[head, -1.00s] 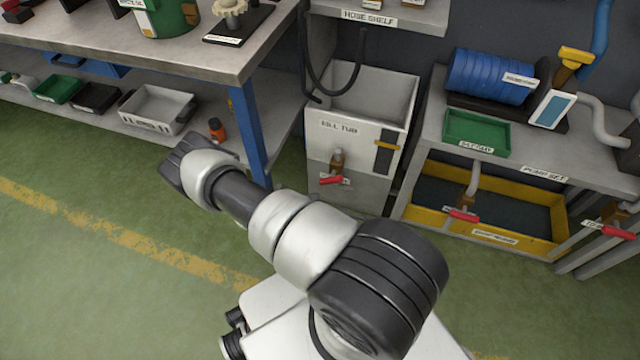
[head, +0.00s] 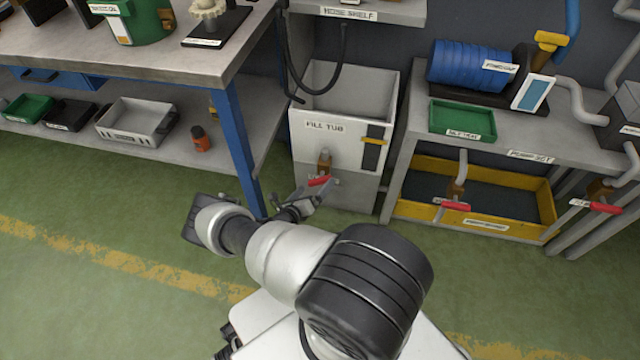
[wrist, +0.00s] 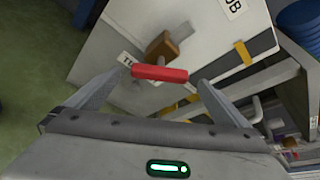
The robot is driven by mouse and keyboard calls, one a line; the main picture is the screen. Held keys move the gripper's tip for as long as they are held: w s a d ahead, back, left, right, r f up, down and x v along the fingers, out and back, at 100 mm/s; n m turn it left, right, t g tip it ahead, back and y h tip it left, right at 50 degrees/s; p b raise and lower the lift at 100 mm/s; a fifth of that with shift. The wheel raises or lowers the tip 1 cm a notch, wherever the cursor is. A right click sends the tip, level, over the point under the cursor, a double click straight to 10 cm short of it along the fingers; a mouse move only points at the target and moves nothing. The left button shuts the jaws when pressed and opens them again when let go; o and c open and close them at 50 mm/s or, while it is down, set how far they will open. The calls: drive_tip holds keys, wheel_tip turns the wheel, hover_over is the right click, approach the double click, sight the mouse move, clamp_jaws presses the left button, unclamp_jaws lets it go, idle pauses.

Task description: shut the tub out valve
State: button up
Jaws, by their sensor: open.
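The tub out valve is a brass-brown body (head: 324,163) with a red lever handle (head: 319,181), low on the front of the white fill tub (head: 300,125). In the wrist view the brown valve body (wrist: 165,46) sits above the red handle (wrist: 160,73), which lies crosswise and nearly level in the picture. My gripper (head: 318,194) is just in front of the handle in the head view. In the wrist view my gripper (wrist: 158,82) is open, with the handle showing between its two fingertips. I cannot tell whether a finger touches it. The tag beside the valve is partly hidden.
A blue bench leg (head: 240,140) stands close left of the tub. Right of it is the pump table with a yellow-edged tray (head: 405,190) and two more red-handled valves (head: 455,205) (head: 603,207). Green floor is clear in front.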

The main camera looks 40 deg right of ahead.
sight(319, 183)
drive_tip(key=b+x, duration=0.1)
drive_tip(key=x, duration=0.4)
drive_tip(key=shift+d+f, duration=0.1)
drive_tip(key=shift+d, duration=0.15)
drive_tip(key=shift+w, duration=0.1)
drive_tip(key=c, duration=1)
drive_tip(key=shift+c, duration=0.2)
drive_tip(key=m+t+y+p, duration=0.1)
drive_tip(key=m, duration=0.1)
drive_tip(key=shift+m, duration=0.3)
drive_tip(key=shift+m+t+y+p, duration=0.5)
drive_tip(key=shift+m+y+p, duration=0.25)
drive_tip(key=shift+m, duration=0.45)
